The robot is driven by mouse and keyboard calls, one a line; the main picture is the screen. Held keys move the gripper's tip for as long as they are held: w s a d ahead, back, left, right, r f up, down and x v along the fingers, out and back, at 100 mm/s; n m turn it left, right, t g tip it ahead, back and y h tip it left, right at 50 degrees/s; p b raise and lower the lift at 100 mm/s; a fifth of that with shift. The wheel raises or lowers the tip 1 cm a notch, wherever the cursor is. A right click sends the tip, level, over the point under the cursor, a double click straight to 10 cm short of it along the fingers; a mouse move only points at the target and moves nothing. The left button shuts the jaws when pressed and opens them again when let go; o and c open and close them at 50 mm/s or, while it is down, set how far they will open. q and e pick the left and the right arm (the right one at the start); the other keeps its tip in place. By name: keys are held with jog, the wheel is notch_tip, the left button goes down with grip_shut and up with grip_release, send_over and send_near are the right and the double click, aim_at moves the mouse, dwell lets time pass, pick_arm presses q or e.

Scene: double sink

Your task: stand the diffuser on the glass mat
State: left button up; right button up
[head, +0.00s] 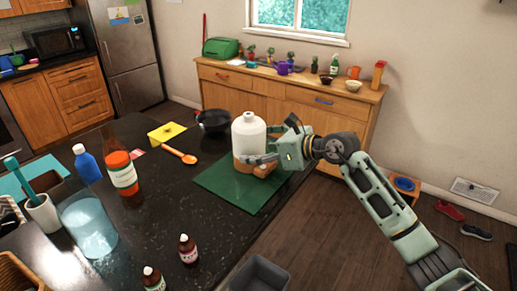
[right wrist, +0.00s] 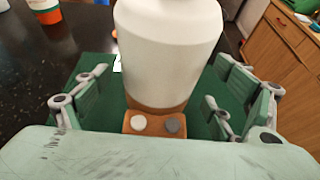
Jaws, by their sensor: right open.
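The diffuser has a white bottle-shaped top (head: 248,133) and a wooden base with two round buttons. In the head view it stands upright on the dark green glass mat (head: 222,192), toward the mat's far part. My right gripper (head: 265,158) comes in from the right, low at the base, with its fingers on either side of the diffuser. In the right wrist view the diffuser (right wrist: 168,55) is between the spread fingers, with gaps on both sides, and the mat (right wrist: 112,115) shows beneath. My left gripper is not in view.
A black pot (head: 213,121), an orange spoon (head: 180,154) and a yellow sponge-like block (head: 167,133) lie near the mat. The mat's near part is bare.

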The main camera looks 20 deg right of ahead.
jog(key=b+v, duration=0.4)
jog(key=v, duration=0.8)
